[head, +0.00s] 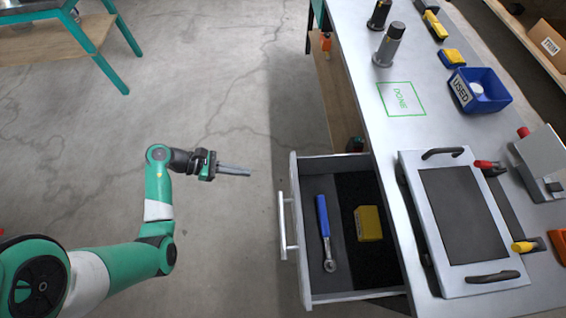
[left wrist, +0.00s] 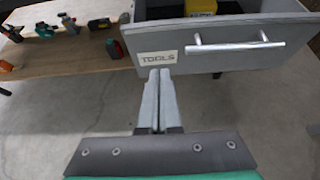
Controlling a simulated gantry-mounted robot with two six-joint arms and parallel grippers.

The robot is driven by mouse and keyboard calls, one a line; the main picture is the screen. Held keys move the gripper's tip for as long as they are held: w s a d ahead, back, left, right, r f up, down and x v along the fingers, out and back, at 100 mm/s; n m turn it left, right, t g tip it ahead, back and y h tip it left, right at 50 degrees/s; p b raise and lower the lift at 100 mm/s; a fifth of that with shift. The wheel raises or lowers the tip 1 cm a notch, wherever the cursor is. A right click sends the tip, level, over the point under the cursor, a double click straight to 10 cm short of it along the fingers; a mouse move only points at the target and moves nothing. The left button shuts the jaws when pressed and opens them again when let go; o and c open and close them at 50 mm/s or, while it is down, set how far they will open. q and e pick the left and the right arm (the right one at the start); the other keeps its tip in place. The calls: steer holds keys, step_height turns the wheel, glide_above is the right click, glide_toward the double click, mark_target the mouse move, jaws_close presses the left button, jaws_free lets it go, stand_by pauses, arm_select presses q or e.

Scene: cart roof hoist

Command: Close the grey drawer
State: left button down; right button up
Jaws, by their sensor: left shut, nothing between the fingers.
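The grey drawer (head: 296,200) is pulled out of the workbench, towards the left in the head view. Its front carries a bar handle (head: 283,226). Inside lie a blue-handled ratchet wrench (head: 324,230) and a yellow box (head: 368,223). My left gripper (head: 249,173) is shut and empty, left of the drawer front near its far end, with a gap between. In the left wrist view the drawer front (left wrist: 222,62) shows a TOOLS label (left wrist: 158,58) and the handle (left wrist: 236,45); the fingertips (left wrist: 160,72) appear just below the label. My right gripper is not in view.
The workbench top (head: 362,60) holds a grey panel with black handles (head: 465,215), a blue USED bin (head: 480,92) and a green DONE square (head: 401,99). A lower wooden shelf (left wrist: 70,75) carries several tools. The floor left of the drawer is clear.

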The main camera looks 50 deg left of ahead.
arm_select(q)
steer(key=r+b+x, duration=0.1)
steer(key=b+x, duration=0.4)
steer(key=x, duration=0.8)
steer(key=shift+w+d+r, duration=0.25)
steer(key=shift+w+r, duration=0.1)
